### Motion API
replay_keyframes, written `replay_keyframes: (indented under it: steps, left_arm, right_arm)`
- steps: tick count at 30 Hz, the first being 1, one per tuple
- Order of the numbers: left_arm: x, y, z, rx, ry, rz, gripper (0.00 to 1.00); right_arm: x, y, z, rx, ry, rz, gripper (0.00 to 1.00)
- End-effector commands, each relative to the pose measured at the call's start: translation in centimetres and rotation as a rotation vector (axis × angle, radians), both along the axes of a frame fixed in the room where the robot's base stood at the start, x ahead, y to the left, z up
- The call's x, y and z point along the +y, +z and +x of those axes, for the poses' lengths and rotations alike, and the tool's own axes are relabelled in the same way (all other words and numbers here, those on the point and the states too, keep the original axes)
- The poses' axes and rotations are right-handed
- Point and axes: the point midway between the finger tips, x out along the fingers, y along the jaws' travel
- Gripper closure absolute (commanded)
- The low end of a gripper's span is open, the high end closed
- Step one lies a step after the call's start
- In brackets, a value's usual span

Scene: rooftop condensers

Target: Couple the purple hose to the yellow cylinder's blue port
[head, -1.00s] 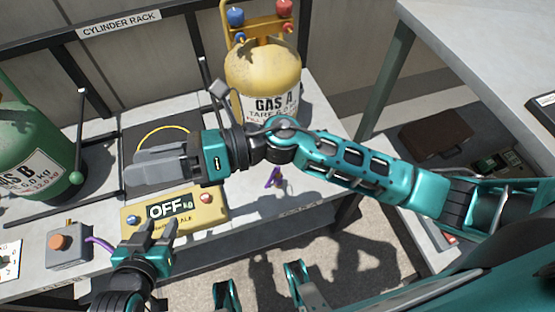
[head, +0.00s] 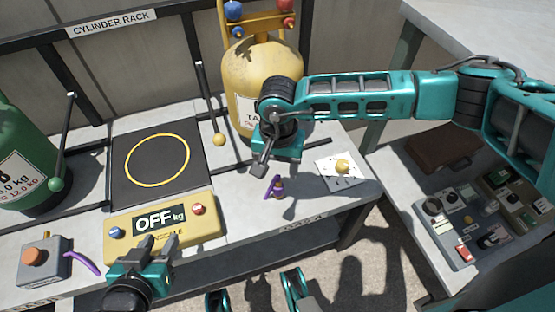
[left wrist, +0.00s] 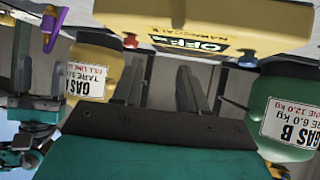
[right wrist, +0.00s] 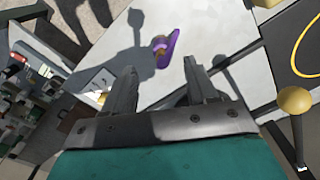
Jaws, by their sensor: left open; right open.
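The yellow cylinder (head: 262,65) stands at the back of the bench, with its blue port (head: 233,10) at upper left and a red one at upper right. A short purple piece with a brass-coloured part (head: 274,187) is on the bench near its front edge; it also shows in the right wrist view (right wrist: 170,48). My right gripper (head: 262,168) is open and empty, pointing down above the short purple piece. My left gripper (head: 158,243) is open and empty at the yellow scale.
The yellow scale display (head: 205,240) reads OFF, with the black platform (head: 120,170) behind it. A green cylinder (head: 25,150) stands left. Rods with ball ends, one yellow (head: 219,139), flank the platform. A white card (head: 345,180) lies right. A panel of switches is beyond.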

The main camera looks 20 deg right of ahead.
Motion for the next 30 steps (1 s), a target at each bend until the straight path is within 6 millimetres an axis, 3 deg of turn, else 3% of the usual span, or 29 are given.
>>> replay_keyframes:
  steps: [1,6,13,18,27,30]
  left_arm:
    - [-0.1,-0.5,0.0,0.002,-0.002,-0.001,0.57]
    - [-0.3,-1.1,-0.1,0.011,-0.005,-0.004,0.57]
    - [-0.8,-1.3,0.0,0.013,-0.006,-0.02,0.57]
    - [-1.1,-1.4,0.0,0.015,-0.009,-0.024,0.57]
    - [-1.1,-0.8,0.3,0.002,-0.009,-0.026,0.57]
    - [-1.1,-0.9,0.3,0.002,-0.01,-0.025,0.57]
  right_arm:
    - [0.0,-1.4,-0.1,0.003,-0.001,-0.001,0.43]
    - [0.1,-4.8,-0.1,0.003,0.0,0.001,0.43]
    - [0.1,-8.2,-0.1,0.002,0.0,0.002,0.43]
    - [0.1,-9.2,0.0,0.0,0.0,0.004,0.43]
    - [0.1,-9.3,0.0,0.0,0.0,0.004,0.43]
    - [0.1,-9.3,0.0,0.001,0.0,0.004,0.5]
